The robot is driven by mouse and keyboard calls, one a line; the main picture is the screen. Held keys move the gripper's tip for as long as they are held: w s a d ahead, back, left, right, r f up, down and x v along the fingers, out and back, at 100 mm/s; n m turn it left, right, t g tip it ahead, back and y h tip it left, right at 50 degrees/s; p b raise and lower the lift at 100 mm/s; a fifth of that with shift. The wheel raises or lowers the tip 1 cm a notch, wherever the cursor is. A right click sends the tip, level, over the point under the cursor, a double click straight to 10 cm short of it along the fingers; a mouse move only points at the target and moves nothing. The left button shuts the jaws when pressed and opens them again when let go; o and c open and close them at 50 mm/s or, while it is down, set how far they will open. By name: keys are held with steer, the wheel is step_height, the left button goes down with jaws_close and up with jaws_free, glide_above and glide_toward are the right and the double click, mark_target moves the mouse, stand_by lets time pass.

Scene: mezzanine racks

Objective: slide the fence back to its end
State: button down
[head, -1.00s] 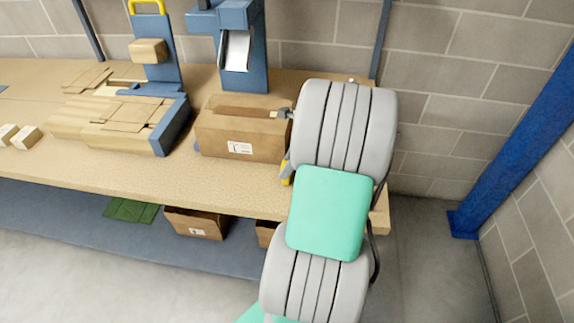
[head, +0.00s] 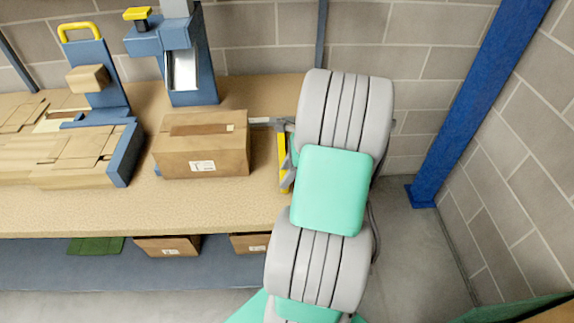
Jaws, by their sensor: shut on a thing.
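A narrow upright piece with a yellow face, which I take to be the fence (head: 282,158), stands on the bench to the right of the cardboard box, with a gap between them. A grey bar (head: 262,121) runs right from behind the box toward my arm. Only a grey sliver of my gripper (head: 288,170) shows, against the right side of the yellow piece; it appears shut on it. My arm links hide the jaws' grip and the right end of the bar, so the end of the fence's travel cannot be seen.
The cardboard box (head: 203,157) sits on the wooden bench (head: 200,215). A blue stand (head: 190,85) is behind it, and a blue-edged fixture with wooden boards (head: 65,165) is at left. A blue post (head: 470,110) stands at right before a block wall.

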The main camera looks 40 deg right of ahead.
steer(key=shift+d, duration=0.15)
steer(key=c, duration=0.9)
jaws_free()
steer(key=shift+s, duration=0.1)
steer(key=shift+d+r, duration=0.1)
steer(key=shift+r, duration=0.05)
steer(key=v, duration=0.7)
steer(key=shift+s+d+r, duration=0.1)
steer(key=shift+r, duration=0.15)
